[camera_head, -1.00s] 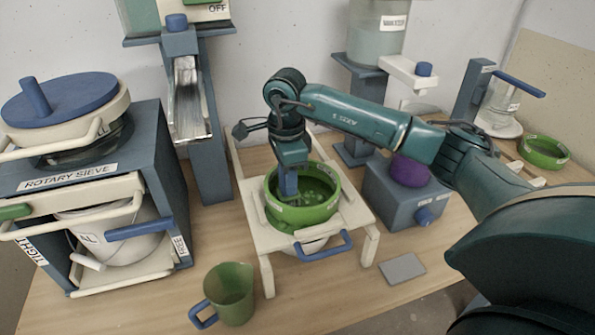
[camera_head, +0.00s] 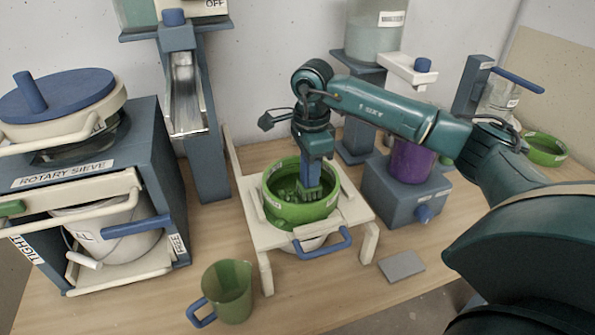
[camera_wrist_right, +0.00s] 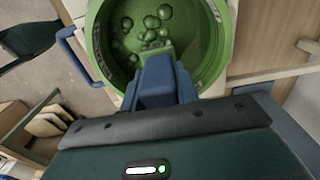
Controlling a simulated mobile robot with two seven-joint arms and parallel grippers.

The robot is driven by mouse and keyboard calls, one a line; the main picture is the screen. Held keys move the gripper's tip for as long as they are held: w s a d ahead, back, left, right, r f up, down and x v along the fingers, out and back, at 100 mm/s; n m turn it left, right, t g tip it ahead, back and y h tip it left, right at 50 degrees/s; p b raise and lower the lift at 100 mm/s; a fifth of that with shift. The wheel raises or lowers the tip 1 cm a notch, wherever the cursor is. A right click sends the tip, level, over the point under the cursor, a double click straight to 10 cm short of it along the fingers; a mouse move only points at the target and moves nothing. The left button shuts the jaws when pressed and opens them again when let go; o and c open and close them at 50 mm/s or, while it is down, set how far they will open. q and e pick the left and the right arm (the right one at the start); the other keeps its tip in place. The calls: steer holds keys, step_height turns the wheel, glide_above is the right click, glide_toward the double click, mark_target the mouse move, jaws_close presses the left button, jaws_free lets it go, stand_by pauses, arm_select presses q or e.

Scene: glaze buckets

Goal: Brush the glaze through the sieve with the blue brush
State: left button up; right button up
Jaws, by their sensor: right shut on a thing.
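The green sieve (camera_head: 278,213) sits on a cream stand (camera_head: 262,238) in the middle of the table. My right gripper (camera_head: 312,158) is above it, shut on the blue brush (camera_head: 309,176). The brush points down into the sieve, its green lower end inside, right of the middle. Whether it touches the mesh I cannot tell. In the right wrist view the green sieve (camera_wrist_right: 218,45) holds several round green lumps (camera_wrist_right: 152,22), and the blue brush (camera_wrist_right: 160,82) hides part of the inside. My left gripper is not in view.
A rotary sieve machine (camera_head: 150,140) stands at left. A green jug (camera_head: 228,290) with a blue handle is at the front. A blue-grey box with a purple container (camera_head: 412,160) stands right of the stand. A grey slab (camera_head: 401,266) lies in front of the box.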

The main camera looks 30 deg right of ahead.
mark_target(291, 195)
steer(key=shift+s+d+f, duration=0.15)
steer(key=shift+d, duration=0.3)
steer(key=shift+s+d+f, duration=0.15)
steer(key=shift+d, duration=0.3)
steer(key=shift+a, duration=0.1)
steer(key=shift+w+a, duration=0.4)
steer(key=shift+a, duration=0.7)
steer(key=shift+w+a, duration=0.4)
steer(key=shift+a, duration=0.75)
steer(key=shift+w+a, duration=0.4)
steer(key=shift+a, duration=0.7)
steer(key=shift+d, duration=0.15)
steer(key=shift+s+d, duration=0.15)
steer(key=shift+d, duration=0.45)
steer(key=shift+s+d, duration=0.25)
steer(key=shift+d, duration=0.85)
